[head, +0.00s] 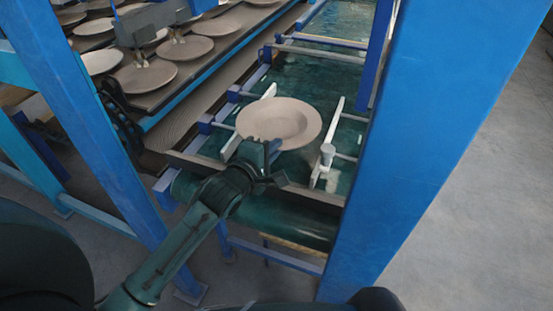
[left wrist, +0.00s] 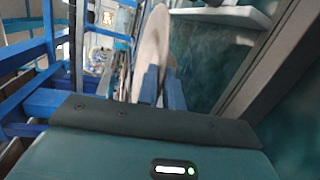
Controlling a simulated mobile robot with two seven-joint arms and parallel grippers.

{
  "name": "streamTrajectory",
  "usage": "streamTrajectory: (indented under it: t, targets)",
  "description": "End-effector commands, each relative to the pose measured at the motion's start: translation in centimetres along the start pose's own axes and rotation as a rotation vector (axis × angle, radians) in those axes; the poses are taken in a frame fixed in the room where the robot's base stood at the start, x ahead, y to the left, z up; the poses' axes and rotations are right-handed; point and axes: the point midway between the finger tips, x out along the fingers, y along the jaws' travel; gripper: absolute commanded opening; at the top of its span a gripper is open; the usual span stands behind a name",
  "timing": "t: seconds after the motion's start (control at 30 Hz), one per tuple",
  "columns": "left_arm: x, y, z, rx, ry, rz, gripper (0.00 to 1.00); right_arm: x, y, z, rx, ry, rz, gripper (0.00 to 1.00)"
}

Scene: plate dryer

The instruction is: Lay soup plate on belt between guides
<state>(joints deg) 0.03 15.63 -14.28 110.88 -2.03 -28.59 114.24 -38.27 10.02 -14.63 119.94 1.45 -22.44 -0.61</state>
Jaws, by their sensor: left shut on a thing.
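The soup plate (head: 290,118) is a beige-grey round plate with a sunken centre, above the green belt (head: 345,80) in the head view. My left gripper (head: 268,147) is shut on its near rim. In the left wrist view the plate (left wrist: 152,50) shows nearly edge-on between the fingers (left wrist: 158,88). The plate lies across the space between the left white guide (head: 232,147) and the right white guide (head: 328,160), overlapping part of the left one. I cannot tell whether its underside touches the belt. My right gripper is not in view.
A blue post (head: 425,120) stands close on the right, and another blue post (head: 85,110) on the left. A rack with several plates (head: 145,77) runs along the upper left. A dark crossbar (head: 320,196) spans the belt's near end.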

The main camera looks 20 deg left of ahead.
Motion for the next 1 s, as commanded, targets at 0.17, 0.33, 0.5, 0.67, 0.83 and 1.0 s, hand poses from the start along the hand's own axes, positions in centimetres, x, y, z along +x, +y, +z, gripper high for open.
streamTrajectory:
  t: [0.17, 0.33, 0.5, 0.67, 0.83, 1.0]
  targets:
    - [0.3, -1.3, -0.1, 0.002, -0.001, 0.009, 0.0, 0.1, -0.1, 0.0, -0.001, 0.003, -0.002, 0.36]
    - [0.8, -3.6, -0.4, 0.003, -0.002, 0.008, 0.0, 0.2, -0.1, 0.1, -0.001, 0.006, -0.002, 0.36]
    - [0.9, -4.5, -0.5, 0.003, -0.003, 0.011, 0.0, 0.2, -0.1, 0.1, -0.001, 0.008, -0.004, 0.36]
    - [0.9, -4.5, -0.5, 0.003, -0.003, 0.011, 0.0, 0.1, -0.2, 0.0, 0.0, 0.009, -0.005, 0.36]
    - [1.0, -4.8, -0.5, 0.001, -0.003, 0.009, 0.0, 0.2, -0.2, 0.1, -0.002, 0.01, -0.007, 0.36]
    - [1.1, -5.3, -0.6, 0.002, -0.002, 0.009, 0.0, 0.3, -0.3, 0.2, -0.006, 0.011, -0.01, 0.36]
